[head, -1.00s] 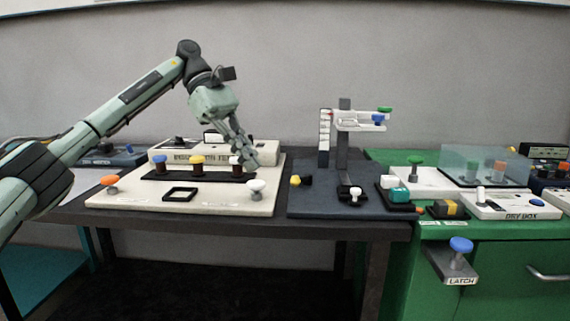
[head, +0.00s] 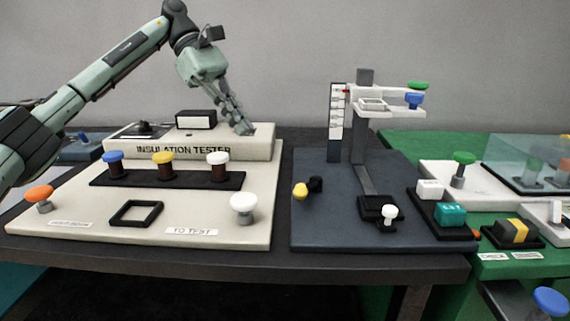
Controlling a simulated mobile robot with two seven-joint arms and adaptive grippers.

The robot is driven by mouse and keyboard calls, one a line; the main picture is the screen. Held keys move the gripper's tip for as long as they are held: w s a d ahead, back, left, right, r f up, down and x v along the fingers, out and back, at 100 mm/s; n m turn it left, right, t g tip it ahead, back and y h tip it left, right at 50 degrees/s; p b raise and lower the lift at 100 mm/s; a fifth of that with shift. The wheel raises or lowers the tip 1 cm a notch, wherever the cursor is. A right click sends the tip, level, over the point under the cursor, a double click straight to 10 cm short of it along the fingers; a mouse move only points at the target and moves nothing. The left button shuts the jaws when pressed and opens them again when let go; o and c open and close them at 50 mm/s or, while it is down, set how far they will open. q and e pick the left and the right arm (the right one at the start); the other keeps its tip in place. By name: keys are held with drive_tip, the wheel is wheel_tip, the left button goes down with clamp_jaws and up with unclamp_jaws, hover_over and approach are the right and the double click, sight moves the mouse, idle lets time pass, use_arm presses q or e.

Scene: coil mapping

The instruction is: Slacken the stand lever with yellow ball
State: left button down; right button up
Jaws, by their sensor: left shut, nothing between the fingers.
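The stand (head: 360,140) rises from a dark blue base plate (head: 330,226) right of the insulation tester. It has a grey column, a white arm with green and blue knobs, and a scale on its left. The yellow ball (head: 299,191) sits low on the plate's left part, beside a small black piece (head: 316,184); the lever itself is hard to make out. My left gripper (head: 246,130) is shut and empty, pointing down over the back right of the tester, left of the stand and apart from the yellow ball.
The insulation tester (head: 262,150) and its cream board (head: 90,220) with blue, yellow, white and orange knobs fill the left. A white-knobbed black piece (head: 378,206) sits at the column's foot. Teal and white blocks (head: 452,214) stand right. A green bench lies beyond.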

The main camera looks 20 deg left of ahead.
sight(309, 187)
drive_tip(key=shift+s, duration=0.15)
use_arm(q)
drive_tip(key=shift+d, duration=0.1)
drive_tip(key=x, duration=0.8)
drive_tip(key=shift+s+d+f, duration=0.1)
drive_tip(key=shift+d+f, duration=0.05)
drive_tip(key=shift+f, duration=0.25)
drive_tip(key=d, duration=0.2)
drive_tip(key=d+f, duration=0.1)
drive_tip(key=shift+s+d+f, duration=0.1)
drive_tip(key=shift+s+d, duration=0.15)
drive_tip(key=shift+s, duration=0.05)
drive_tip(key=shift+s+d+f, duration=0.1)
drive_tip(key=shift+d+f, duration=0.05)
drive_tip(key=shift+d, duration=0.45)
use_arm(e)
drive_tip(key=shift+r, duration=0.1)
drive_tip(key=shift+r, duration=0.1)
use_arm(q)
drive_tip(key=shift+d, duration=0.15)
use_arm(e)
drive_tip(key=shift+w+a, duration=0.15)
drive_tip(key=shift+w, duration=0.05)
